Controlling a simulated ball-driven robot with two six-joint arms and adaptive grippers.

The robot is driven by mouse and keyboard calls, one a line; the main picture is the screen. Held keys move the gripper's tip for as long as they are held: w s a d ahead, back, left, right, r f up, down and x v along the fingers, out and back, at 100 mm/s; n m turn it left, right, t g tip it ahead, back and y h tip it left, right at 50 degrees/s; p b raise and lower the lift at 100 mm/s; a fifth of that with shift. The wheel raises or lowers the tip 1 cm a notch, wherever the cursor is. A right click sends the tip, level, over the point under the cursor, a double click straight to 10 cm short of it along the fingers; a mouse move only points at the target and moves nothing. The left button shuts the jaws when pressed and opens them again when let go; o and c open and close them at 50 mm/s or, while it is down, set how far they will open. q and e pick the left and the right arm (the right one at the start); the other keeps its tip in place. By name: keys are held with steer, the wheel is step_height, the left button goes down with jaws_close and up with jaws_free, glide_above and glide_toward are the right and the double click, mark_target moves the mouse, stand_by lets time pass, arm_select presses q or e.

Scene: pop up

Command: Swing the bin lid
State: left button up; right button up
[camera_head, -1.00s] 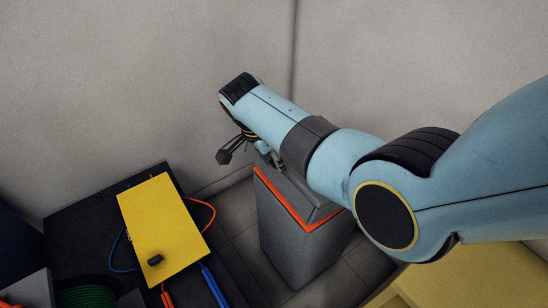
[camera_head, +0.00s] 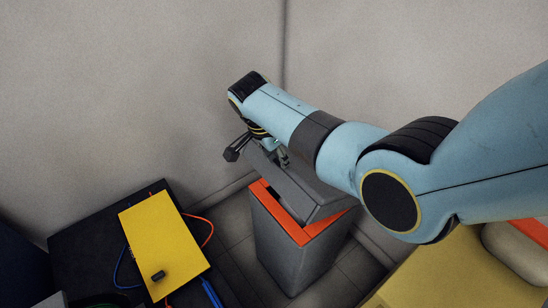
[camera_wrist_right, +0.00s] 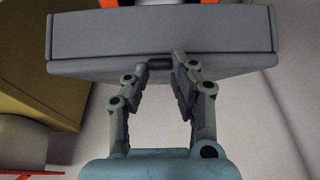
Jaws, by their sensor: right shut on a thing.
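The bin (camera_head: 283,240) is a grey box with an orange rim, standing on the floor in the head view. Its grey lid (camera_head: 313,199) is tilted, with its far edge raised and the orange rim showing below it. My right gripper (camera_wrist_right: 160,68) is at the lid's edge in the right wrist view, its two fingers close around a small dark part of the lid (camera_wrist_right: 100,66). In the head view my right arm hides much of the lid and most of the gripper. My left gripper is not in view.
A yellow panel (camera_head: 163,243) with a small black knob lies on a dark table (camera_head: 80,231) at the left, with red and blue cables. A yellow surface (camera_head: 440,280) is at the lower right. Grey walls stand close behind the bin.

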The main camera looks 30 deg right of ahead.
steer(key=shift+d+r+p, duration=0.3)
steer(key=shift+d+r, duration=0.05)
steer(key=shift+r, duration=0.35)
steer(key=shift+w+d+r+p, duration=0.15)
steer(key=shift+d+r+p, duration=0.75)
steer(key=shift+r+p, duration=0.3)
steer(key=d+r+p, duration=0.4)
steer(key=shift+w+d+r, duration=0.2)
steer(key=shift+d, duration=0.15)
